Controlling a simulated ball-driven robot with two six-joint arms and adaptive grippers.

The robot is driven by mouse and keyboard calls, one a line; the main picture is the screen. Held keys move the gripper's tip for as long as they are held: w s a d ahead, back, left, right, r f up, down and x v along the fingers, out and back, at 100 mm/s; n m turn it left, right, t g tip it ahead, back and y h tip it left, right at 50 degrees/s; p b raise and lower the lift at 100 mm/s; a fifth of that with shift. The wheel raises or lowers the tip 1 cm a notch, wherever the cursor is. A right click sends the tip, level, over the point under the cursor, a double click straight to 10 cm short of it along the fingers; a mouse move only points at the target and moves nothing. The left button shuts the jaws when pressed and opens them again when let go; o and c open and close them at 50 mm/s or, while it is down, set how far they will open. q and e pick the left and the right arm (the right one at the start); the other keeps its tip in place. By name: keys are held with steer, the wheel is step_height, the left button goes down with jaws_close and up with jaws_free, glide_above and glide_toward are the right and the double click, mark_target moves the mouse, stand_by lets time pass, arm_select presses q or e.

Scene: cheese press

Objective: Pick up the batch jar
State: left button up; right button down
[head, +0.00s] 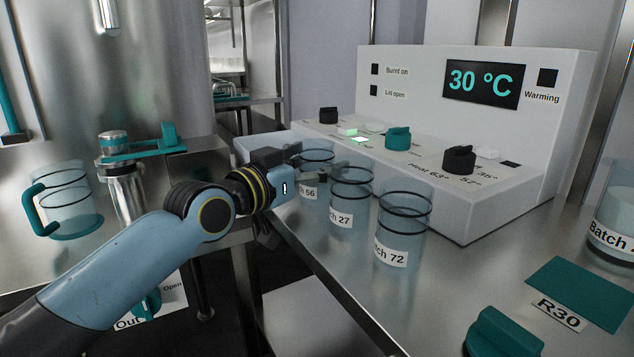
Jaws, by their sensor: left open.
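Three clear jars stand in a row along the left edge of the steel counter. The middle jar (351,190) reads 27 and the nearest jar (404,225) reads 72. Another batch jar (612,222) with pale contents is cut off at the right edge. My left gripper (318,160) is open at the farthest jar, its dark fingers overlapping that jar in the picture. I cannot tell whether they touch it. My right gripper is out of view.
A white control box (440,120) with knobs and a 30 °C display stands behind the jars. A teal mat (582,292) marked R30 lies at the right. A teal-handled jug (72,212) is by the steel vat at left. The counter's middle is clear.

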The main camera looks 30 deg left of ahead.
arm_select(q)
steer(key=c, duration=1.3)
steer(key=shift+r, duration=0.2)
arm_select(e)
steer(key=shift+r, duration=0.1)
